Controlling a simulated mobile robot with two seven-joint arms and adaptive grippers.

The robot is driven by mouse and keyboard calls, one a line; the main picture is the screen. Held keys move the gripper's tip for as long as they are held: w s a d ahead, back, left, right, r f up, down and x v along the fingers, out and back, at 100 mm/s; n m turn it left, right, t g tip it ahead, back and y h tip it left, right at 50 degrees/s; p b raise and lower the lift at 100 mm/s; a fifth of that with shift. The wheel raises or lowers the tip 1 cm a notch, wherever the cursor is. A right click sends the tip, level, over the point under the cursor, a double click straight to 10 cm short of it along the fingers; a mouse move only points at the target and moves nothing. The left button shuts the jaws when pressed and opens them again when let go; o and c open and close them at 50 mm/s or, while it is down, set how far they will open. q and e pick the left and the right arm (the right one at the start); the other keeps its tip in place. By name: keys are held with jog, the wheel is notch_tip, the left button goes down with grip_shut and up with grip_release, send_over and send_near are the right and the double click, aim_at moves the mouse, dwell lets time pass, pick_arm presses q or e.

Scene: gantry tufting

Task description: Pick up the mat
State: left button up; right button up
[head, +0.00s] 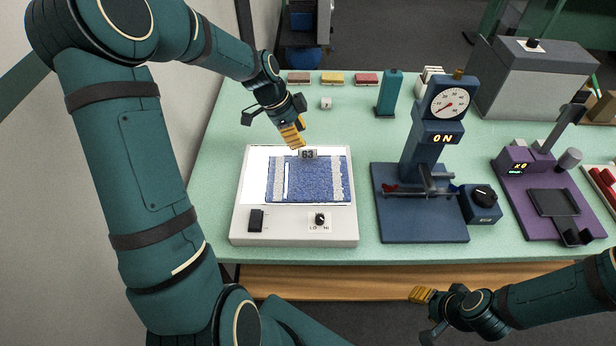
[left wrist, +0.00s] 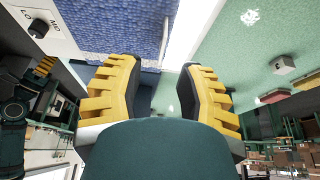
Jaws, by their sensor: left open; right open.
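The mat (head: 315,181) is a blue tufted rectangle with pale grey stripes near its sides. It lies flat on the lit top of a white light box (head: 244,215), with a dark tag (head: 307,154) marked 63 at its far edge. My left gripper (head: 292,137) is open and empty, pointing down just beyond the mat's far edge, near the tag. In the left wrist view its yellow ridged fingers (left wrist: 165,80) are spread, with the blue mat (left wrist: 120,25) beyond them. My right gripper (head: 424,305) is open and empty, low in front of the table's near edge.
A blue gauge stand (head: 412,215) reading ON stands right of the light box, with a purple device (head: 530,215) farther right. Colored blocks (head: 333,78), a small white cube (head: 326,103) and a teal block (head: 389,92) sit behind. The green tabletop (head: 222,135) is clear left of the box.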

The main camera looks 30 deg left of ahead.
aim_at(308, 158)
pick_arm(q)
jog(key=x, duration=0.7)
jog(key=shift+w+a+f, duration=0.1)
jog(key=shift+w+f, duration=0.05)
grip_shut()
